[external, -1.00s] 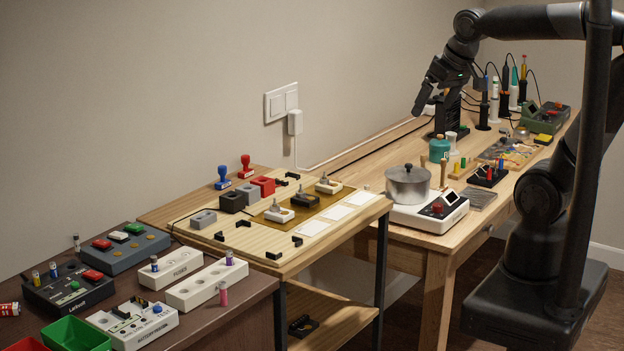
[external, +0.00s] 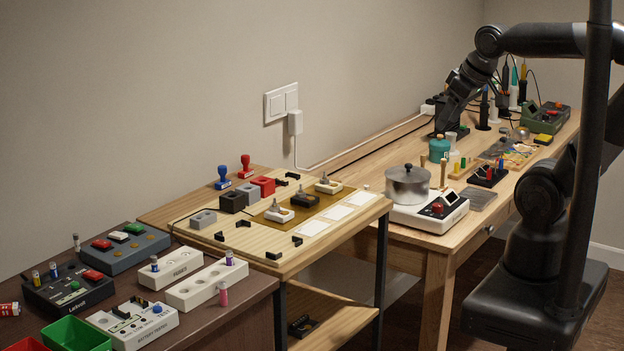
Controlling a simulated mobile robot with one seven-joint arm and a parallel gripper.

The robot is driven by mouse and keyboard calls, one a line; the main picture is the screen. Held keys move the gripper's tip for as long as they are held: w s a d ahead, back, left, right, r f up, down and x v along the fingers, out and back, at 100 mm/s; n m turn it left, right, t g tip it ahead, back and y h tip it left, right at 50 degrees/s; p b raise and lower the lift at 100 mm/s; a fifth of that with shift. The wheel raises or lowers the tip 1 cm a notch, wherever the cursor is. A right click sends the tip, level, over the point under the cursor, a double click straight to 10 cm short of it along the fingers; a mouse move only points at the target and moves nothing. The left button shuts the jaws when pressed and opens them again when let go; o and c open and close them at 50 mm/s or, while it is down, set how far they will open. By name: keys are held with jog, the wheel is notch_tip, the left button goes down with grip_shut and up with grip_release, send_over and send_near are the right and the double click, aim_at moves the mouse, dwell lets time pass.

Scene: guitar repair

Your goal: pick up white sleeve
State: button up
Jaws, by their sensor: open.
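A set of upright soldering tools with dark and white holders stands at the back of the far workbench. A small white cylinder (external: 494,111) shows among them, partly behind dark parts; I cannot tell for sure that it is the white sleeve. My gripper (external: 441,128) is open and points down over the back of this bench, left of the tools. It overlaps the black stand there, so its fingertips are hard to make out. I see nothing held in it.
A teal jar (external: 439,150) and a silver pot (external: 407,184) on a white heater stand in front of my gripper. A green device (external: 546,118) is at the right. Cables run along the wall. The bench's front strip (external: 462,240) is clear.

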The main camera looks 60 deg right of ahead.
jog(key=shift+c, duration=1.4)
